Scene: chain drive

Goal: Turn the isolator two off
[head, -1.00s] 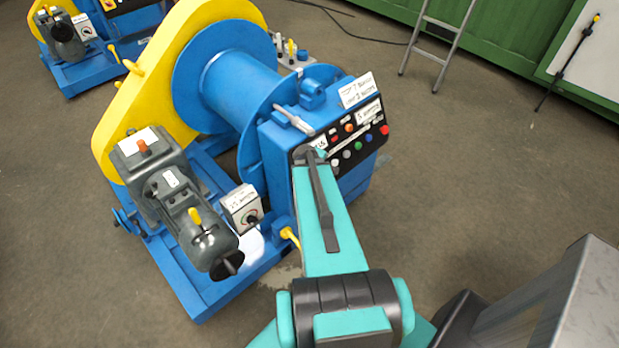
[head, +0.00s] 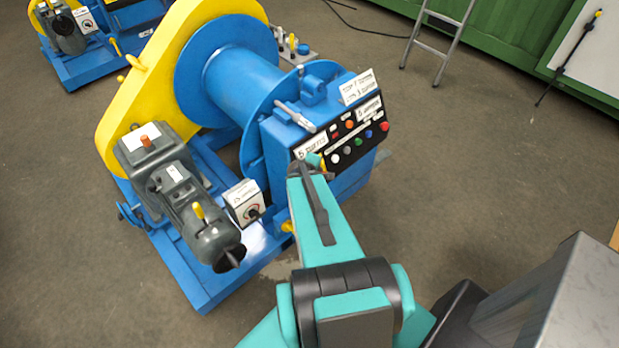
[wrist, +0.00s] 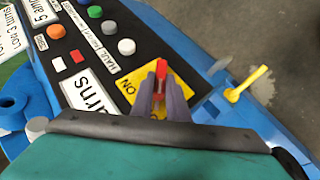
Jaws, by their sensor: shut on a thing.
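A red isolator handle (wrist: 159,84) stands on a yellow plate (wrist: 127,86) with black lettering that reads ON, at the end of the black control panel. My gripper (wrist: 160,88) has its two grey fingers closed around the red handle in the wrist view. In the head view my gripper (head: 312,168) is at the lower left corner of the panel (head: 350,143) on the blue winch. My fingers and wrist hide most of the isolator there. I cannot read a number on it.
Several coloured buttons and white labels line the panel beside the fingers. A yellow lever (wrist: 247,83) sticks out to the right in the wrist view. A white box with a dial (head: 245,203) and a grey motor (head: 190,205) are left of my arm.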

